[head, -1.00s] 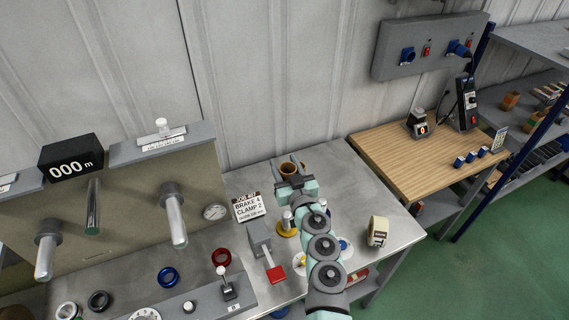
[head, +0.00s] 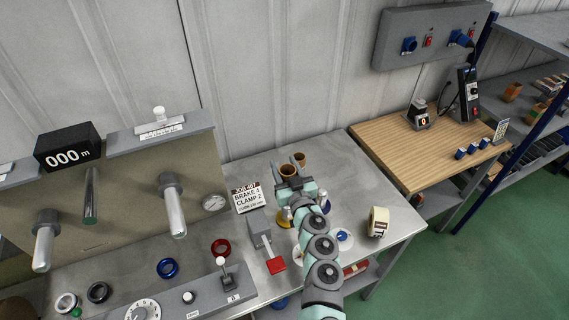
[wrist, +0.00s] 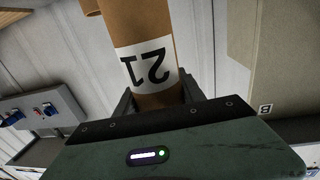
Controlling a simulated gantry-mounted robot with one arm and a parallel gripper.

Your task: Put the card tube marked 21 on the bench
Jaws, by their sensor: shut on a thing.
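The card tube marked 21 (wrist: 180,30) is a brown cylinder with a white label band in the wrist view. Its number reads upside down there. My gripper (wrist: 158,98) is shut on it, with a dark finger on each side just below the label. In the head view my gripper (head: 286,172) is over the back of the grey metal bench (head: 350,195), with a brown tube end (head: 287,170) between its fingers. A second brown round end (head: 299,159) shows just beyond; I cannot tell what it belongs to. The tube's lower part is hidden by my gripper.
A wooden-topped table (head: 390,145) with a black device stands to the right, mostly bare at its front left.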

